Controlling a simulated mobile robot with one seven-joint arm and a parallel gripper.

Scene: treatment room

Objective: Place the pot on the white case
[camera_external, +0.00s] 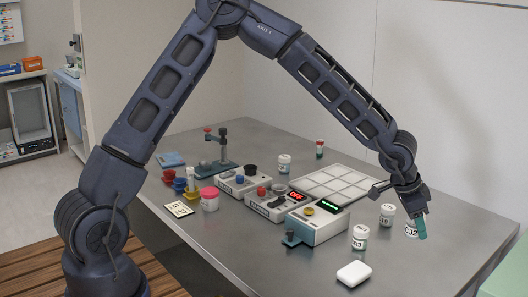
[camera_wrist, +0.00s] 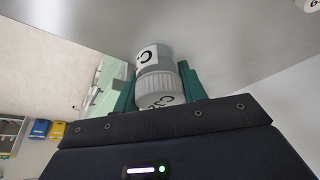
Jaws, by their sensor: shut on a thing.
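My gripper (camera_external: 421,226) is at the right side of the table, with its teal fingers pointing down. It is shut on a small white pot (camera_external: 410,230) with a black-lettered label. In the wrist view the pot (camera_wrist: 153,58) sits between the teal fingers of my gripper (camera_wrist: 157,90), its ribbed lid toward the palm. I cannot tell whether the pot touches the table. The white case (camera_external: 354,274), small with rounded corners, lies at the table's front edge, left of and nearer than my gripper. Its top is bare.
Similar labelled pots stand close by, one (camera_external: 387,214) beside my gripper and one (camera_external: 359,238) behind the white case. A device with a green display (camera_external: 318,226) and a white compartment tray (camera_external: 334,183) lie further left. The table's right front (camera_external: 440,262) is clear.

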